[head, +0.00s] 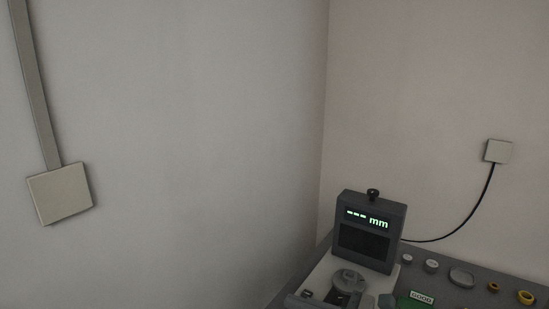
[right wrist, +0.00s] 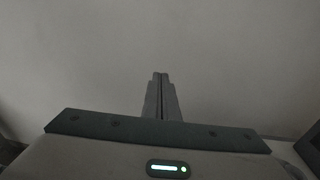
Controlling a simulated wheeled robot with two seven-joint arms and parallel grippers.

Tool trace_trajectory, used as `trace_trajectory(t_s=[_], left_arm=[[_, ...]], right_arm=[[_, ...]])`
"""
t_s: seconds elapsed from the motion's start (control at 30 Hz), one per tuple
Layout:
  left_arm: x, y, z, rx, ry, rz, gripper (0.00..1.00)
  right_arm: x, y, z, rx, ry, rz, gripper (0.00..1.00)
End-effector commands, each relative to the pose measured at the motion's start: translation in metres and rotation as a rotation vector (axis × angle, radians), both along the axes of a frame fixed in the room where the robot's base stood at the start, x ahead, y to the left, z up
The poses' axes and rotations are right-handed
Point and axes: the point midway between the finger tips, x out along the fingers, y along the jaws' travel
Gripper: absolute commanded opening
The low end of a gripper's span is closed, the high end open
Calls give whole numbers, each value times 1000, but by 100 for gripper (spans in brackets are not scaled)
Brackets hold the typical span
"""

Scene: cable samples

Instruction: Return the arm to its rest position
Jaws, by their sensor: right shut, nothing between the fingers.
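My right gripper (right wrist: 161,76) shows in the right wrist view, with its two grey fingers together and nothing between them. It points at a plain, dim wall, clear of any object. I cannot make out either gripper for certain in the head view, and the left one is not seen.
In the head view, a grey measuring device (head: 371,232) with a lit "mm" display stands on a bench at the lower right. Beside it lie a green "GOOD" tray (head: 408,303), grey discs (head: 461,278) and yellow rings (head: 526,297). A cable (head: 472,216) runs to a wall box (head: 498,151).

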Motion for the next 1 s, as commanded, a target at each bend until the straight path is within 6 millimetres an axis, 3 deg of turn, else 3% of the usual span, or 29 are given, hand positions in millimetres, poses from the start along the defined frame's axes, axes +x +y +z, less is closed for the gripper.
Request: trace_trajectory(t_s=[0.1,0.23,0.33,0.43,0.57,0.67,0.8,1.0], left_arm=[[0,0,0,0,0,0,49],[-1,-1,0,-1,1,0,49],[-1,-1,0,-2,1,0,49],[-2,-2,0,-2,1,0,49],[-2,-2,0,-2,2,0,49],[-2,-2,0,-2,2,0,49],[-2,-2,0,-1,2,-1,49],[-2,-2,0,-1,2,-1,49]], right_arm=[[-14,3,38,345,121,-48,0],[-15,-23,69,713,272,-138,0],[-12,-56,76,985,400,-235,0],[-8,-94,65,1245,538,-350,0],[-10,-145,25,1559,725,-535,0],[-22,-178,-22,1778,873,-705,0],[-58,-208,-97,2035,1074,-971,0],[-137,-216,-193,2280,1334,-1376,0]])
